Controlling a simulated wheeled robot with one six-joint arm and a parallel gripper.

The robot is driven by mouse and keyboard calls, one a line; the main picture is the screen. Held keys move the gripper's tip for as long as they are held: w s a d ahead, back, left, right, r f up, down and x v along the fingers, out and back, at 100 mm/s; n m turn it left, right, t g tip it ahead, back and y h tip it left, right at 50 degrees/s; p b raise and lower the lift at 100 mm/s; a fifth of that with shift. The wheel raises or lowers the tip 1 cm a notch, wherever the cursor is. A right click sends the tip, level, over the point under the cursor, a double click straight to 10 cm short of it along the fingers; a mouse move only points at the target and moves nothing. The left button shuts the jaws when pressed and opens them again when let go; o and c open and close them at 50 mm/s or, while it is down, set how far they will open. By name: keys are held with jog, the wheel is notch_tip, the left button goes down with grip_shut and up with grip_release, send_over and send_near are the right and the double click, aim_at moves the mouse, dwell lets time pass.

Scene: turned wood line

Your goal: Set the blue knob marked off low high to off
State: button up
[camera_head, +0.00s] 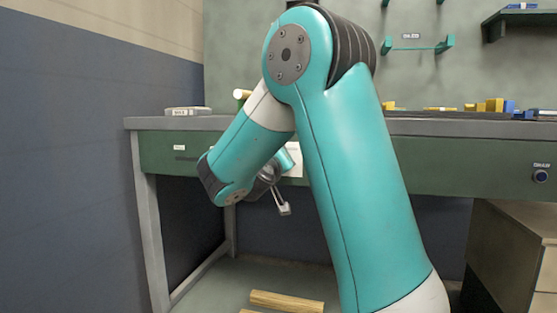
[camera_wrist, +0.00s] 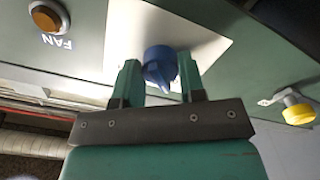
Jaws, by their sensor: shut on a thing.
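A blue knob (camera_wrist: 160,68) with a pointed end sits on a white plate (camera_wrist: 120,38) in the wrist view. My gripper (camera_wrist: 159,78) has one finger on each side of it and is shut on it. The knob's point faces toward my gripper's palm. No off, low or high marks can be read on the visible plate. In the head view part of the white plate (camera_head: 294,160) shows on the green bench front, behind my arm. My arm hides the knob and my fingertips there.
An orange-brown button (camera_wrist: 48,18) labelled FAN and a yellow knob (camera_wrist: 298,112) on a metal piece flank the plate. Another dark blue knob (camera_head: 540,175) is at the bench's right. Wooden bars (camera_head: 287,301) lie low under the bench. A drawer unit (camera_head: 520,255) stands at right.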

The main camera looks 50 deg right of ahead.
dwell(0.4)
jog(key=o, duration=0.9)
